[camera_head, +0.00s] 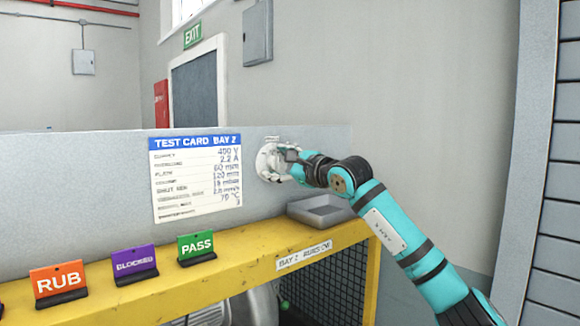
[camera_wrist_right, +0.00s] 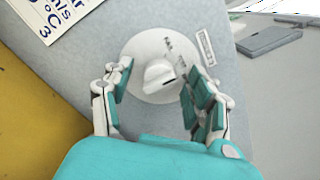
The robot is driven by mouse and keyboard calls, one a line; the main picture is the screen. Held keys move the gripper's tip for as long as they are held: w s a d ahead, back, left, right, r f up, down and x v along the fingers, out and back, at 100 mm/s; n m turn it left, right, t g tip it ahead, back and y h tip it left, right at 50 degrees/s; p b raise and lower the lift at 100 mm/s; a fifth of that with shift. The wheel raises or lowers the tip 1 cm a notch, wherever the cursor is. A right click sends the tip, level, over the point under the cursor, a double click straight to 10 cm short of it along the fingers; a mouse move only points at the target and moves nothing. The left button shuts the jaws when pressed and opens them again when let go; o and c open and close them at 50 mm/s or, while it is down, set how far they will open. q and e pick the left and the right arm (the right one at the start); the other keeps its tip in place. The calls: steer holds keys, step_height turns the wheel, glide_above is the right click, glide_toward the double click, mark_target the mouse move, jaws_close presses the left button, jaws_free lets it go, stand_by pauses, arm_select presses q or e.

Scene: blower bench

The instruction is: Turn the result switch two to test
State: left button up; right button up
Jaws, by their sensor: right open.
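The result switch is a round white dial with a raised knob (camera_wrist_right: 160,76), mounted on the grey back panel. In the head view the dial (camera_head: 268,160) is partly hidden behind my right gripper (camera_head: 284,163). In the right wrist view my right gripper (camera_wrist_right: 152,98) is open, with one finger on each side of the knob and visible gaps to it. Small dark marks on the dial and a small label plate beside it are too small to read. My left gripper is not in view.
A test card (camera_head: 197,178) hangs left of the switch. A grey tray (camera_head: 322,209) sits on the yellow bench (camera_head: 230,257) below my right arm. Orange RUB (camera_head: 58,281), purple BLOCKED (camera_head: 135,262) and green PASS (camera_head: 196,246) signs stand on the bench at left.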

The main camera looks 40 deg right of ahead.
steer(key=s, duration=1.1)
steer(key=shift+s+d, duration=0.25)
steer(key=shift+d, duration=0.2)
